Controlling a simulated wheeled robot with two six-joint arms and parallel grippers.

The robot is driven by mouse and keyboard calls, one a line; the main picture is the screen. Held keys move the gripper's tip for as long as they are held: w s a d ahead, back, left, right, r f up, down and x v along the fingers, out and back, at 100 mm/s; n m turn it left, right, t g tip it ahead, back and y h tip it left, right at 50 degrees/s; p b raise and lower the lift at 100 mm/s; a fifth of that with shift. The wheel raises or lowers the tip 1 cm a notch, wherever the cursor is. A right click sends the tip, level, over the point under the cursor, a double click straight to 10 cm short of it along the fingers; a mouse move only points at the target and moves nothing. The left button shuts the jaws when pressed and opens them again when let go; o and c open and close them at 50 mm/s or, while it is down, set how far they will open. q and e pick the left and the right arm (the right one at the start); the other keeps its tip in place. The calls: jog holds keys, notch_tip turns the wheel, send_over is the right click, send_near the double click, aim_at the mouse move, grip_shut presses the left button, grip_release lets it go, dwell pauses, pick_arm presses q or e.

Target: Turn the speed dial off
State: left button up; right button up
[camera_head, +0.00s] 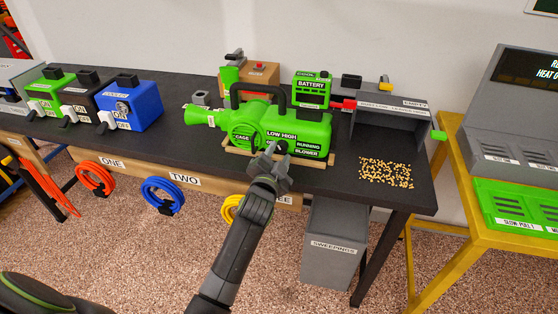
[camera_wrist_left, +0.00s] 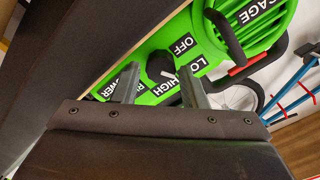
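The green leaf blower (camera_head: 303,128) sits on a wooden cradle at the bench's front edge. In the left wrist view its black speed dial (camera_wrist_left: 160,67) shows near the OFF, LOW and HIGH labels. A small pale mark on the dial's lower right seems to face between LOW and HIGH; I cannot tell which exactly. My left gripper (camera_head: 273,163) is at the blower's front, covering part of the labels in the head view. It also shows in the left wrist view (camera_wrist_left: 158,84), open, with the dial between its fingers; contact is unclear. My right gripper is not in view.
The black bench (camera_head: 353,200) holds blue (camera_head: 130,105), black and green switch boxes at left. A battery unit (camera_head: 312,88) stands behind the blower. Yellow pellets (camera_head: 386,173) lie to the right, and a grey sweepings bin (camera_head: 333,245) stands below.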

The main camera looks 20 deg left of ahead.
pick_arm(q)
jog(key=shift+w, duration=0.45)
jog(key=c, duration=0.7)
